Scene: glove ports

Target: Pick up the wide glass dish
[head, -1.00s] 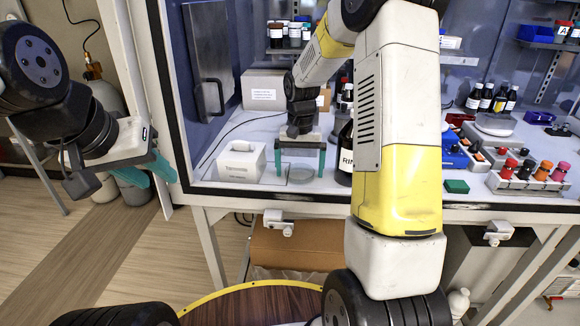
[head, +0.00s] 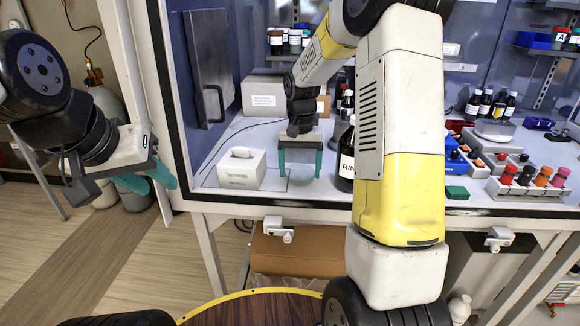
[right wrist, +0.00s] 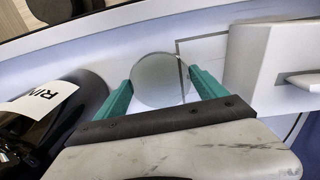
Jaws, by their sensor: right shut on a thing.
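The wide glass dish (right wrist: 160,80) is a clear, round, shallow dish. In the right wrist view it sits between the two teal fingers of my right gripper (right wrist: 161,92), which are shut on its sides. In the head view my right gripper (head: 300,172) points down inside the hood, and the dish (head: 301,175) shows faintly between its fingers, at or just above the white worktop; I cannot tell whether it touches. My left gripper (head: 148,181) hangs outside the hood at the left, its teal fingers apart and empty.
A white tissue box (head: 242,169) stands close left of the right gripper. A dark bottle (head: 346,160) stands close on its right, partly behind my arm. A rack of colour-capped bottles (head: 530,183) is further right. The hood's left frame (head: 172,110) separates the two grippers.

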